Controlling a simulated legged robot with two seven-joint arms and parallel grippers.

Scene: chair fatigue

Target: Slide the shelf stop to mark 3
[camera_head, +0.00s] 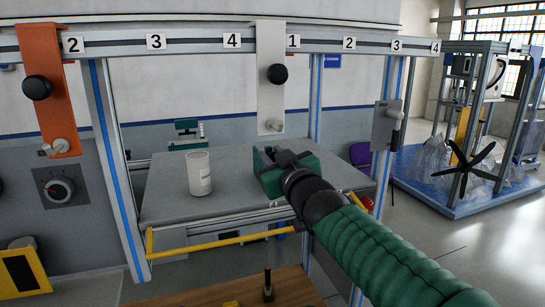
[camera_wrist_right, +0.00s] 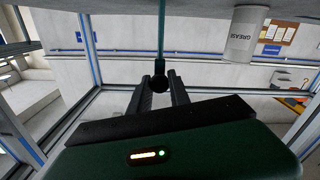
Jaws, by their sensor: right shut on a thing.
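My right gripper (camera_head: 272,156) reaches over the grey shelf (camera_head: 225,205), near a small "4" on its front edge (camera_head: 273,205). In the right wrist view its two dark fingers (camera_wrist_right: 160,90) are closed about a round black knob (camera_wrist_right: 159,78). A thin teal piece (camera_wrist_right: 162,30) runs from the knob, which looks like the shelf stop. In the head view the gripper hides most of it, so its exact mark cannot be told. My left gripper is not in view.
A white canister (camera_head: 199,174) stands on the shelf left of the gripper. Above, a numbered rail (camera_head: 190,41) carries an orange plate (camera_head: 48,105) and a pale plate (camera_head: 270,100) with knobs. A yellow bar (camera_head: 205,241) runs below the shelf front.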

